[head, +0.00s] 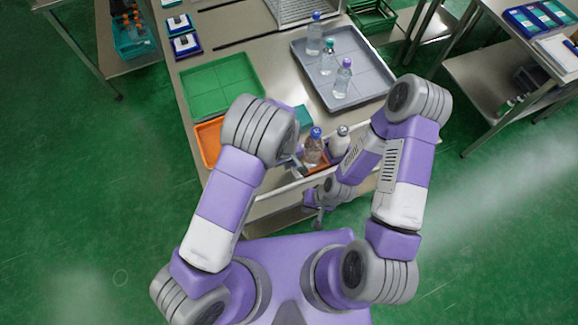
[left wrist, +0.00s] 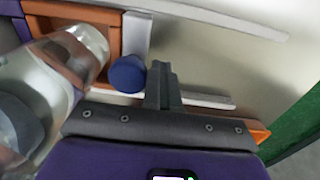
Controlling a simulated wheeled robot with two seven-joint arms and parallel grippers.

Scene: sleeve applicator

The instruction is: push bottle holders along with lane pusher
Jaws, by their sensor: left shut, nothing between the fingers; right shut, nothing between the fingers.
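A clear bottle with a blue cap (head: 313,150) and a whitish bottle (head: 341,141) stand at the table's front edge. An orange bottle holder shows beneath them (head: 319,169), and in the left wrist view (left wrist: 110,40). In the left wrist view a bottle (left wrist: 55,70) fills the left side. A grey upright plate with a blue knob (left wrist: 127,74), seemingly the lane pusher, is against the holder's right side. My left gripper (left wrist: 163,80) is shut and empty, just right of the knob; I cannot tell if they touch. My right gripper (head: 318,218) is shut and empty, low before the table's front edge.
Pale rails (left wrist: 225,18) run along the lane. A grey tray (head: 375,80) with several bottles stands at the back right. A green tray (head: 222,85) and an orange tray (head: 208,140) lie at the left, the orange one partly behind my left arm.

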